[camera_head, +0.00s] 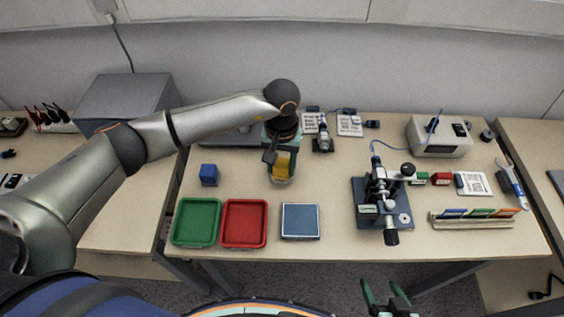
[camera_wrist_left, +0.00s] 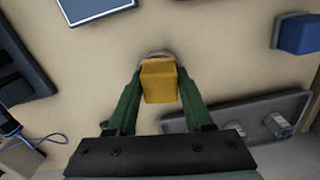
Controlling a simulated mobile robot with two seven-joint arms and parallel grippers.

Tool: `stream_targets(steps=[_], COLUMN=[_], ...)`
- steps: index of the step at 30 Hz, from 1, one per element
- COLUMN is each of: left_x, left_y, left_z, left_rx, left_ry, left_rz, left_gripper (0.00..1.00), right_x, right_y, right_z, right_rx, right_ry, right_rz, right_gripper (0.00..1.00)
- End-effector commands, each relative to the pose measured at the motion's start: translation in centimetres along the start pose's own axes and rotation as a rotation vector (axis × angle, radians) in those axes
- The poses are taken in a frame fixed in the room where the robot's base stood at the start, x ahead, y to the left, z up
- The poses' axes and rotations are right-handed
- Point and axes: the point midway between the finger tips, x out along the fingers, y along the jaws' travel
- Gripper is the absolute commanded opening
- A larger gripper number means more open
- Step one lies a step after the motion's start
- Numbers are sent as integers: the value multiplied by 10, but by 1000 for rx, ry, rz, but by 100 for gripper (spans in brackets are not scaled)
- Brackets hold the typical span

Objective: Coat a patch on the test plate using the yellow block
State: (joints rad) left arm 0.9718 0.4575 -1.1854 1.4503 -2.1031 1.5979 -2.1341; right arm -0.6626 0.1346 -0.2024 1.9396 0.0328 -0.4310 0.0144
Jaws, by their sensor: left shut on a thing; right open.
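My left gripper (camera_head: 283,160) is shut on the yellow block (camera_head: 281,168) over the back middle of the table. In the left wrist view, the yellow block (camera_wrist_left: 160,82) sits between the two green fingers. A small round pale dish (camera_head: 283,182) shows just beneath the block, mostly hidden by it; I cannot tell whether they touch. The blue square plate with a pale rim (camera_head: 300,221), likely the test plate, lies flat in front of the gripper. Its edge shows at the top of the left wrist view (camera_wrist_left: 92,8). My right gripper (camera_head: 388,298) is open and empty, off the table's front edge.
A blue cube (camera_head: 209,174) stands left of the gripper. A green tray (camera_head: 197,222) and a red tray (camera_head: 245,223) lie left of the plate. A dark microscope-like device (camera_head: 382,200) stands to its right. A slide rack (camera_head: 472,220) is further right.

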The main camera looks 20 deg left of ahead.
Motion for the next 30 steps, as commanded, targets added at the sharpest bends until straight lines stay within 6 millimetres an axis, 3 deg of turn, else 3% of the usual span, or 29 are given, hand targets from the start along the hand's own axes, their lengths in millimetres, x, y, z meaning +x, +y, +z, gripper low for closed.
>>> stream_targets(steps=[21,30], left_x=[-64,-67], left_y=[0,0], left_z=[-3,-2], left_rx=[-1,-1], left_ry=[11,9], left_rz=[5,5], left_gripper=[7,7], right_x=[-20,-22], right_y=[-2,-4], right_z=[-24,-19], right_rx=[0,2], right_ry=[1,-8], right_rz=[-1,-2], right_gripper=[76,76])
